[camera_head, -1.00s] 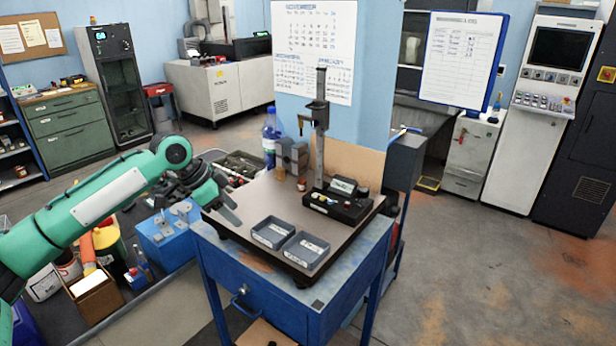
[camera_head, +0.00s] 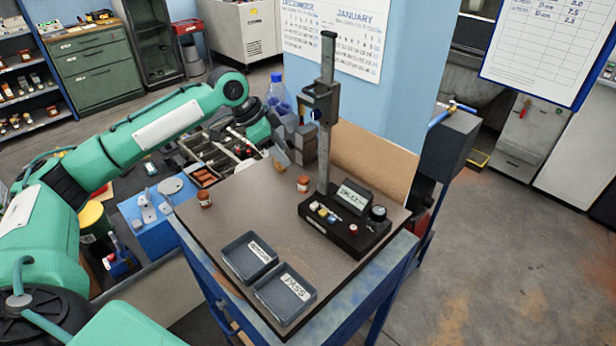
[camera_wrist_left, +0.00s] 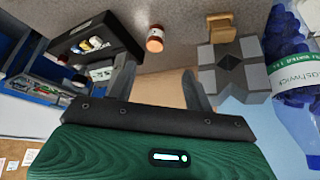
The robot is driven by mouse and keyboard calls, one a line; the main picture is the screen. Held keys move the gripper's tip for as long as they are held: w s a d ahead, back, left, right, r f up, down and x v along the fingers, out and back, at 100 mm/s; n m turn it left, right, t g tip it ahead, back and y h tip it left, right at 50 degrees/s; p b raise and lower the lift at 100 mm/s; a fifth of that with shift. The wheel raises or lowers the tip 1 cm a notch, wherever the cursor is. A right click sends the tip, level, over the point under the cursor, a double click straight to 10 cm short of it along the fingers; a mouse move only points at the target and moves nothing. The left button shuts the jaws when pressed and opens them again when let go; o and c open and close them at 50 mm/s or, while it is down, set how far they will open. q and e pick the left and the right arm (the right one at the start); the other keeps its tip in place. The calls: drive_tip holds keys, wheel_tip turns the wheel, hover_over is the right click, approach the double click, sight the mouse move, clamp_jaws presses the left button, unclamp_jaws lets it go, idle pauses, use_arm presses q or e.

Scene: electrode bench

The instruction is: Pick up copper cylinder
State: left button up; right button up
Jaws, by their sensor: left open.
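Two small copper-coloured cylinders stand on the brown bench top in the head view. One copper cylinder (camera_head: 303,184) is left of the black measuring stand, and another copper cylinder (camera_head: 204,199) is near the left edge. My left gripper (camera_head: 279,155) is over the back of the bench, behind and left of the nearer-to-stand cylinder. Its fingers (camera_wrist_left: 158,82) are open and empty. My right gripper is out of view.
The black stand (camera_head: 345,232) with its tall post is to the right. Grey blocks (camera_wrist_left: 236,70) and a blue-capped bottle (camera_head: 278,97) are close to my left gripper. Two grey trays (camera_head: 285,292) lie at the front. The bench top between the cylinders is clear.

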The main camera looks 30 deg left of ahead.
sight(302, 179)
use_arm(q)
drive_tip(key=p+x, duration=0.1)
drive_tip(key=x, duration=0.4)
drive_tip(key=shift+d+f, duration=0.2)
drive_tip(key=shift+f, duration=0.1)
drive_tip(key=shift+w+f+p, duration=0.15)
drive_tip(key=shift+f+p, duration=0.1)
drive_tip(key=shift+p, duration=0.05)
drive_tip(key=shift+d+f, duration=0.15)
drive_tip(key=shift+d+f+p, duration=0.2)
drive_tip(key=shift+f+p, duration=0.05)
drive_tip(key=shift+p, duration=0.3)
drive_tip(key=p+x, duration=0.2)
drive_tip(key=x, duration=0.1)
drive_tip(key=shift+s+d+f, duration=0.1)
drive_tip(key=shift+s+d, duration=0.05)
drive_tip(key=shift+s, duration=0.15)
drive_tip(key=shift+w+d+f, duration=0.15)
drive_tip(key=shift+w+f, duration=0.05)
drive_tip(key=shift+f, duration=0.35)
drive_tip(key=c, duration=1)
clamp_jaws()
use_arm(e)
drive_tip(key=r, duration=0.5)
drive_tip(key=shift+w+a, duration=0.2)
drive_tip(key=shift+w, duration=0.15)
